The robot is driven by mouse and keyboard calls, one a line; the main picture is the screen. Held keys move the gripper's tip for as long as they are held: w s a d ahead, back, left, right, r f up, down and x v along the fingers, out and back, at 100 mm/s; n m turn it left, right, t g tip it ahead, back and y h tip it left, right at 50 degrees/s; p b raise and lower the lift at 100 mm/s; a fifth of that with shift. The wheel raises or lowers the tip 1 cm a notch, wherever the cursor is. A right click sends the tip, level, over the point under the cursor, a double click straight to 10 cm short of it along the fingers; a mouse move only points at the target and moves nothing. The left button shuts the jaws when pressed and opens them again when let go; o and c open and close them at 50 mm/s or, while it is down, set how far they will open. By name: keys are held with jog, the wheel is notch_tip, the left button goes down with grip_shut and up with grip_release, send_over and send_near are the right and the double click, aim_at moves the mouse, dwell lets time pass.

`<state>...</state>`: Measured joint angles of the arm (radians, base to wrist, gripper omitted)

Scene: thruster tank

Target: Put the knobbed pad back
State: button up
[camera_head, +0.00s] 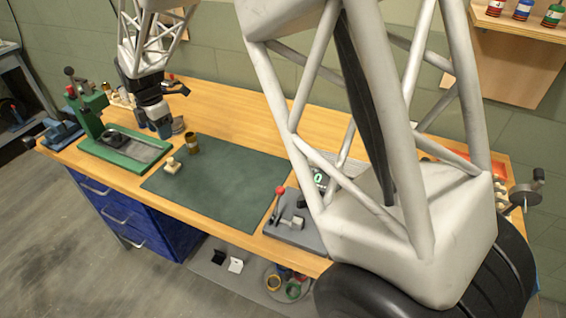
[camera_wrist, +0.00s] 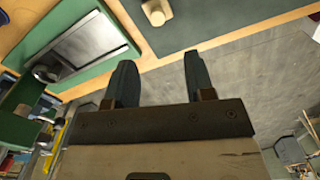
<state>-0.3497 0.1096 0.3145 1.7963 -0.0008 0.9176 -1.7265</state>
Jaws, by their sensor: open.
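The knobbed pad (camera_head: 172,166), a small cream block with a round knob on top, lies on the left part of the dark green mat (camera_head: 225,185). It also shows at the top of the wrist view (camera_wrist: 158,12), beyond my fingertips. My gripper (camera_head: 158,125) is above the back left of the bench, behind the pad and apart from it. In the wrist view its two dark fingers (camera_wrist: 157,72) are spread with nothing between them.
A green press (camera_head: 88,108) with a green base and grey recessed plate (camera_head: 140,146) stands left of the mat. A brown can (camera_head: 193,144) stands at the mat's back left edge. A grey fixture with a red-knobbed lever (camera_head: 290,228) is at right. The mat's middle is clear.

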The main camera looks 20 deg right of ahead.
jog(key=s+d+r+m+t, duration=0.1)
jog(key=s+d+r+m, duration=0.5)
jog(key=s+d, duration=0.25)
jog(key=s+d+r+m, duration=0.5)
jog(key=s+d, duration=0.3)
jog(key=s, duration=0.1)
jog(key=s+d+m, duration=0.3)
jog(key=s+m, duration=0.1)
jog(key=s, duration=0.3)
jog(key=s+d+m+t, duration=0.1)
jog(key=s+d+m, duration=0.2)
jog(key=s, duration=0.5)
jog(key=s+d+m, duration=0.3)
jog(key=s+m, duration=0.3)
jog(key=s, duration=0.2)
jog(key=shift+s+d+f+t, duration=0.15)
jog(key=shift+d+t, duration=0.1)
jog(key=shift+t, duration=0.05)
